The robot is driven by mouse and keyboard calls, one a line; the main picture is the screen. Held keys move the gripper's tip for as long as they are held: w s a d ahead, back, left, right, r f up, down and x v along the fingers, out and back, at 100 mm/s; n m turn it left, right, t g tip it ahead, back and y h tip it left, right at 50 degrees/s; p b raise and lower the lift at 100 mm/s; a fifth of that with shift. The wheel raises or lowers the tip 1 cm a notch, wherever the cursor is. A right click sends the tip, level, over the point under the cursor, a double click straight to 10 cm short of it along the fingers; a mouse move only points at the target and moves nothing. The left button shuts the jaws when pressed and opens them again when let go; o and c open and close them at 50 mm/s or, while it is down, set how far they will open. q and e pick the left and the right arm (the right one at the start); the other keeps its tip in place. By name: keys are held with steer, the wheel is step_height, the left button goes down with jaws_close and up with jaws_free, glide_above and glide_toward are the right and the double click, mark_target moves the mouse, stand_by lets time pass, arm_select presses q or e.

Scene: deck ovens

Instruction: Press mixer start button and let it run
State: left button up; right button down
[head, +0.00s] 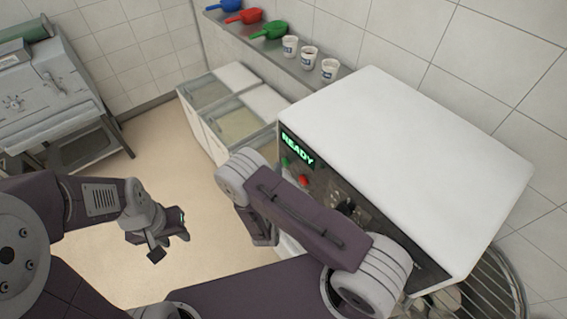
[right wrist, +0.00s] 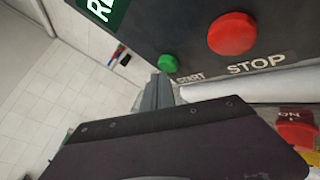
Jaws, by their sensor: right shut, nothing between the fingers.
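The mixer's dark control panel is on the white-topped machine (head: 420,150). Its display (head: 297,148) reads READY in green. The green START button (right wrist: 168,63) and larger red STOP button (right wrist: 232,34) show in the right wrist view. In the head view the green button (head: 286,160) and red button (head: 304,180) sit below the display. My right gripper (right wrist: 157,84) is shut and empty, its tips just below the green button; I cannot tell whether they touch it. My forearm hides it in the head view. My left gripper (head: 168,240) hangs over the floor, away from the mixer; its jaw opening is unclear.
A red switch (right wrist: 297,132) marked ON sits at the right of the right wrist view. A wire guard (head: 497,285) is at the lower right. Bins (head: 215,88) and a wall shelf with scoops and cups (head: 309,56) stand behind. The floor at left is clear.

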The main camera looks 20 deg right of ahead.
steer(key=shift+w+d, duration=0.15)
steer(key=shift+d, duration=0.25)
stand_by(0.8)
steer(key=shift+a, duration=0.1)
steer(key=shift+s+a, duration=0.35)
steer(key=shift+a, duration=0.35)
steer(key=a, duration=0.1)
steer(key=s+a+b, duration=0.1)
steer(key=a, duration=0.2)
steer(key=shift+s+a, duration=0.3)
steer(key=shift+s, duration=0.1)
stand_by(0.4)
